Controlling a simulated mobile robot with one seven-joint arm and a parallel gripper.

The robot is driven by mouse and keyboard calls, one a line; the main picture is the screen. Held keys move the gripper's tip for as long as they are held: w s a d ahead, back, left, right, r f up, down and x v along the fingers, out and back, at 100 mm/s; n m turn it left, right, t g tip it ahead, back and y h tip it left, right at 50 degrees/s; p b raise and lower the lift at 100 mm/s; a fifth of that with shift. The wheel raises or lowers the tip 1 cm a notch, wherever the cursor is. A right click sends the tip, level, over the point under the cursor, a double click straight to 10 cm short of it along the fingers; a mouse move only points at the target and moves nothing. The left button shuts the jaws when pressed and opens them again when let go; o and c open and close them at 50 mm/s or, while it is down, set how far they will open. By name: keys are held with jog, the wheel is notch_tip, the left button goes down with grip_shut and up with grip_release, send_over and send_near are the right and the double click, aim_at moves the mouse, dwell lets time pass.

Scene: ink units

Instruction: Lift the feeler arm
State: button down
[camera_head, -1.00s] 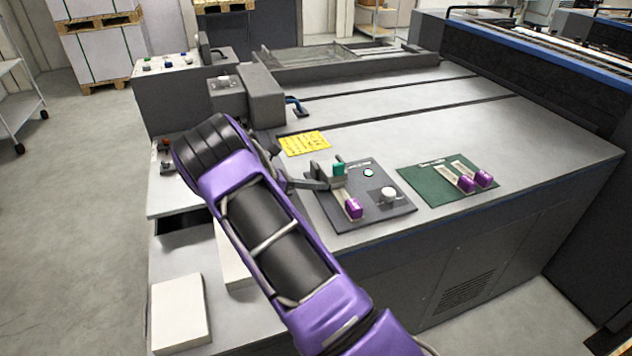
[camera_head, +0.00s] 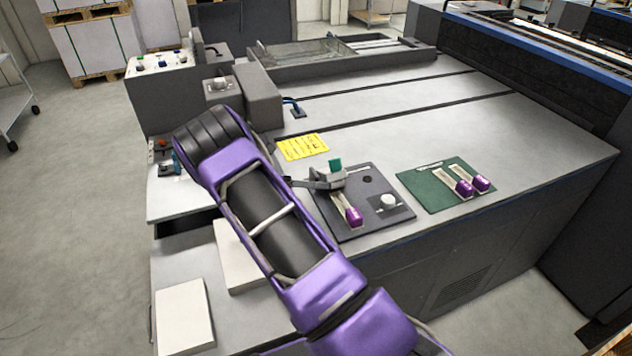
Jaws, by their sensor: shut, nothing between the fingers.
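My gripper (camera_head: 333,179) is shut and empty. It is over the left part of a dark control panel (camera_head: 350,232) on the machine's flat top. A teal piece (camera_head: 334,165) stands right behind my fingertips; I cannot tell if they touch. A purple-ended lever (camera_head: 354,216) lies on the same panel, just in front of my gripper, with its far end partly hidden. A small blue lever (camera_head: 292,104) sits farther back beside a grey block. No part is legibly marked as the feeler arm, so I cannot tell which one it is.
The dark panel also has a white knob (camera_head: 389,203) and a dark round spot (camera_head: 367,179). A green panel (camera_head: 434,198) with two purple-ended levers is to the right. A yellow label (camera_head: 303,146) lies behind. White blocks (camera_head: 185,318) stand at front left.

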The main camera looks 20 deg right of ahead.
jog(key=shift+w+r+n+g+h+p, duration=0.15)
jog(key=shift+r+n+g, duration=0.15)
jog(key=shift+n, duration=0.25)
jog(key=shift+w+r+n+g+h+p, duration=0.1)
jog(key=shift+r+n+g+h+p, duration=0.1)
jog(key=shift+r+n, duration=0.3)
jog(key=shift+w+r, duration=0.4)
jog(key=shift+r, duration=0.05)
jog(key=shift+w+r, duration=0.5)
jog(key=shift+w, duration=0.15)
jog(key=shift+w, duration=0.1)
jog(key=shift+a, duration=0.1)
